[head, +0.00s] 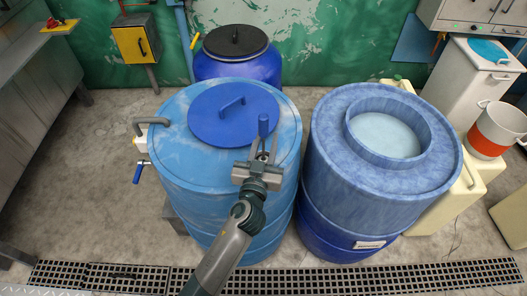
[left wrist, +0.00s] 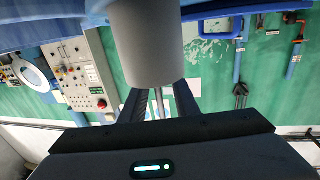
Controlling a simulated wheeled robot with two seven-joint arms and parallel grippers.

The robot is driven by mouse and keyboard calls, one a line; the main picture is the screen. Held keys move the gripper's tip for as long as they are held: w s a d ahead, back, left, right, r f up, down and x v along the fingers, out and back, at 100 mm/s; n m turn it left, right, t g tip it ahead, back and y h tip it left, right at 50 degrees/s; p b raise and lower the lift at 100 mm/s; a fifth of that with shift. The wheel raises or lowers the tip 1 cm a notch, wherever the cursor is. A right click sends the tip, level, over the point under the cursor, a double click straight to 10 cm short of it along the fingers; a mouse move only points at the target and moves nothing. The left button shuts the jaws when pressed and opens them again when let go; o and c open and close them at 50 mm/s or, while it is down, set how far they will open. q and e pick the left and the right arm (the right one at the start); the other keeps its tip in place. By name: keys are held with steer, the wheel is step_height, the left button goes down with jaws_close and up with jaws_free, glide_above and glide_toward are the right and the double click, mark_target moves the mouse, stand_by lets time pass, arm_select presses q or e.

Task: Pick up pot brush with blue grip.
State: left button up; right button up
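A small upright blue grip (head: 263,125), which looks like the pot brush's handle, shows near the front right edge of the large blue lid on the light blue drum. My left gripper (head: 261,146) is over the drum's top right part. Its fingers look apart, with the blue grip between or just beyond them; contact cannot be told. In the left wrist view a thick grey cylinder (left wrist: 148,45) stands close before the fingers and hides their tips. The rest of the brush is hidden. My right gripper is not in view.
The light blue drum (head: 190,170) carries a round blue lid (head: 207,128) with a raised handle. A darker blue drum (head: 335,180) with an open collar stands close on the right. Another lidded drum (head: 236,70) stands behind. The floor at left is clear.

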mark_target(265, 117)
arm_select(q)
jaws_close()
steer(key=shift+r, duration=0.15)
step_height(265, 117, up, 10)
steer(key=shift+f, duration=0.15)
stand_by(0.5)
stand_by(0.5)
steer(key=shift+a, duration=0.15)
